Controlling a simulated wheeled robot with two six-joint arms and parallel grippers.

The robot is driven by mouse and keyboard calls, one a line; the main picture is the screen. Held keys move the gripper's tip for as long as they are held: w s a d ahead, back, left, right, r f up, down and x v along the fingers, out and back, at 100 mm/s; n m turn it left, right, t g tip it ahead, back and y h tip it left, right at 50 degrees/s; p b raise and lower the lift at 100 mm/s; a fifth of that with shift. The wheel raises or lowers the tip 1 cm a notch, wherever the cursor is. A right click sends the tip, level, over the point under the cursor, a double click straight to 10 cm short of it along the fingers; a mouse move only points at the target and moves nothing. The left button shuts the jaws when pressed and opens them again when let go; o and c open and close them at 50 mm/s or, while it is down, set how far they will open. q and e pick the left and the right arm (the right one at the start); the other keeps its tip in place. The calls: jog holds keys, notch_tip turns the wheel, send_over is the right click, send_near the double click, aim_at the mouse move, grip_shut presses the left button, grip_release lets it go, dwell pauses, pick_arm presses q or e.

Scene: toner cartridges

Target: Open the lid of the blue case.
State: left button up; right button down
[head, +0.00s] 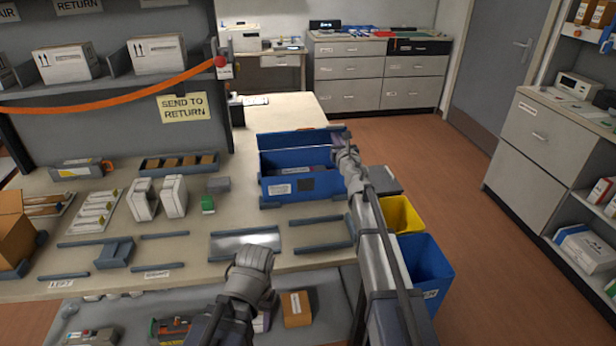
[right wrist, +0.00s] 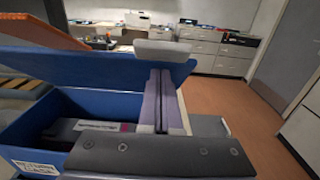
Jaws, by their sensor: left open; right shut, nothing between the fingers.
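The blue case (head: 290,188) stands on the worktable near its right end. Its lid (head: 300,140) is raised at the back edge, so the inside is open to view. A dark grey cartridge with a pale label (right wrist: 95,130) lies inside. In the right wrist view the lid (right wrist: 100,70) leans up behind the box. My right gripper (head: 345,155) is shut and empty at the case's right side, close to the lid; I cannot tell whether they touch. My left gripper (head: 250,262) is open and empty over the table's front edge, away from the case.
Yellow (head: 402,215) and blue (head: 425,262) bins stand beside the table's right end, by my right arm. An orange strap (head: 130,98) hangs across the shelf.

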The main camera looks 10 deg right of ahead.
aim_at(333, 130)
jog(key=shift+w+f+b, duration=0.55)
jog(key=shift+w+f, duration=0.15)
jog(key=shift+w, duration=0.25)
jog(key=shift+w+a+r+p, duration=0.1)
jog(key=shift+w+r+p, duration=1)
jog(key=shift+w, duration=0.2)
jog(key=shift+r, duration=0.1)
jog(key=shift+w+r+p, duration=0.4)
jog(key=shift+w+p, duration=0.05)
jog(key=shift+w, duration=0.3)
jog(key=shift+w+r+p, duration=0.35)
jog(key=shift+w+p, duration=0.05)
jog(key=shift+w, duration=0.5)
